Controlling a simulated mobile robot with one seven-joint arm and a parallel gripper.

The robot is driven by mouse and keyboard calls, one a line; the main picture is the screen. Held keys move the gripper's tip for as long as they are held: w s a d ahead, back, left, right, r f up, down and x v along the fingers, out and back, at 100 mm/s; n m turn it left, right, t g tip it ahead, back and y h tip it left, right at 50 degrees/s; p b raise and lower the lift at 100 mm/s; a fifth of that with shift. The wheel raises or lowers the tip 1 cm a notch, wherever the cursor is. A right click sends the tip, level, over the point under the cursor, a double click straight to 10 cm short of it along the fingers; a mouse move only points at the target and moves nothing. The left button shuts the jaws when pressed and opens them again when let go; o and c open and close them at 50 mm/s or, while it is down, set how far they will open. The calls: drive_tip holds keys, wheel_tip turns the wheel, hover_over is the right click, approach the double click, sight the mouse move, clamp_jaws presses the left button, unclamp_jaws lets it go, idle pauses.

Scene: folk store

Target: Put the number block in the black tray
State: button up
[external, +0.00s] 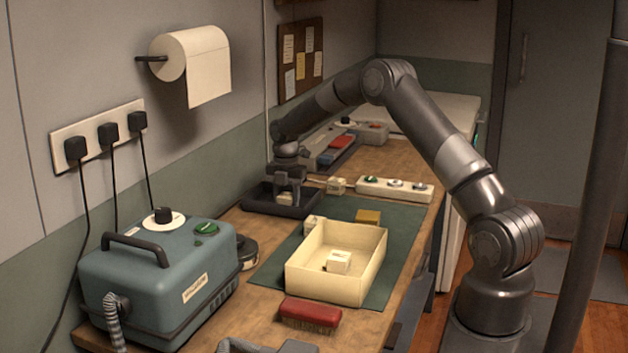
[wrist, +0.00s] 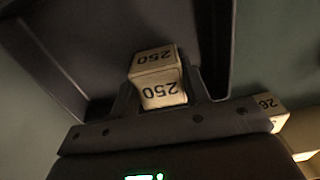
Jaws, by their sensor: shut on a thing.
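A cream number block (external: 284,198) marked "250" is held between the fingers of my gripper (external: 287,190). In the wrist view the block (wrist: 158,80) shows its number on two faces, with a finger on each side. My gripper points down over the black tray (external: 256,207), near the wall at the back left of the bench. The block is within the tray's outline; I cannot tell whether it touches the floor of the tray. The dark tray (wrist: 85,45) also shows around the block in the wrist view.
A cream box (external: 368,289) with a block (external: 338,261) inside sits on the green mat. A teal machine (external: 150,275) and red brush (external: 310,314) are nearer.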

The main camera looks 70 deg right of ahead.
drive_tip(key=o, duration=1)
drive_tip(key=shift+c, duration=0.2)
drive_tip(key=shift+r, duration=0.1)
